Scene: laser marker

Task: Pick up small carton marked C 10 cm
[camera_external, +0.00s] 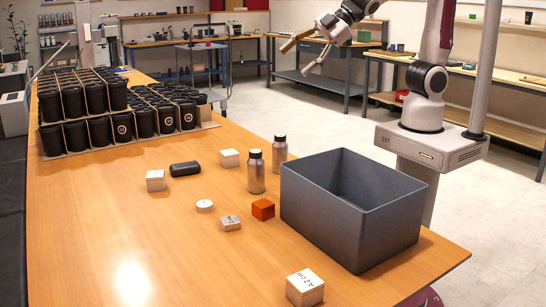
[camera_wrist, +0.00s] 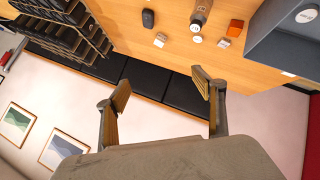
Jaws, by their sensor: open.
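Several small white-topped cartons stand apart on the wooden table. One is at the front right (camera_external: 305,288), with a printed top that seems to read 12 cm. Another is at the left (camera_external: 156,181), one is behind it (camera_external: 230,158), and a smaller one is in the middle (camera_external: 230,223). Their marks are too small to read, so I cannot tell which is C 10 cm. Two cartons also show in the wrist view, at the left (camera_wrist: 160,40) and the right (camera_wrist: 224,42). My gripper (camera_external: 296,60) is open and empty, high above and beyond the table; its fingers are spread in the wrist view (camera_wrist: 162,82).
A grey open bin (camera_external: 330,222) stands at the table's right. A black case (camera_external: 185,169) and a white disc (camera_external: 204,206) lie nearby. Racked black cups (camera_external: 100,132) fill the back left. The front left is clear.

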